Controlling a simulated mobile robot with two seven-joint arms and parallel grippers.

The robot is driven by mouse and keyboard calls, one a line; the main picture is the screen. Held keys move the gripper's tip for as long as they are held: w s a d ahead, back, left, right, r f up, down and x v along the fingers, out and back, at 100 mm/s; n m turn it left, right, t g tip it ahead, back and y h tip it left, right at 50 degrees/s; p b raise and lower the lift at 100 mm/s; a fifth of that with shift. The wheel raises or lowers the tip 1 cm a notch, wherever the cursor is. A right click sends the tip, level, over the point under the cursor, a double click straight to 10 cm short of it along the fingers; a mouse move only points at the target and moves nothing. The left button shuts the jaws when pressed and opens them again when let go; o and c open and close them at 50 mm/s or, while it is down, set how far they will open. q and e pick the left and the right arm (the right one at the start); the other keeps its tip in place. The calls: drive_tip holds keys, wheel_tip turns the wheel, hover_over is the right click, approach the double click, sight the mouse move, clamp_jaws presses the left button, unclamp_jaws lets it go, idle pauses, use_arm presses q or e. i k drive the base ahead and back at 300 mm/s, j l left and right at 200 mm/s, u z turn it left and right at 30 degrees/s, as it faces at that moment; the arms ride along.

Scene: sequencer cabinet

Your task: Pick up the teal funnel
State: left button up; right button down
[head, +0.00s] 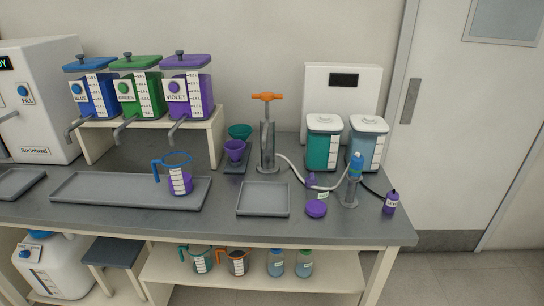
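The teal funnel (240,131) is a small, wide-rimmed cone near the back middle of the counter. It stands behind a purple funnel (235,149), which hides its lower part. Both seem to be on a small grey holder (229,168) on the counter. Neither of my grippers shows in the head view.
A pump with an orange handle (267,97) stands just right of the funnels. The violet dispenser (187,89) on its shelf is to their left. An empty grey tray (263,199) lies in front, and a blue-rimmed jug (179,178) stands in the long tray (100,191).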

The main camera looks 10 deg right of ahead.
sight(241, 131)
drive_tip(key=i+j, duration=0.3)
drive_tip(key=j, duration=0.2)
drive_tip(key=i+j+u, duration=0.15)
drive_tip(key=i+j, duration=0.15)
drive_tip(key=j, duration=0.2)
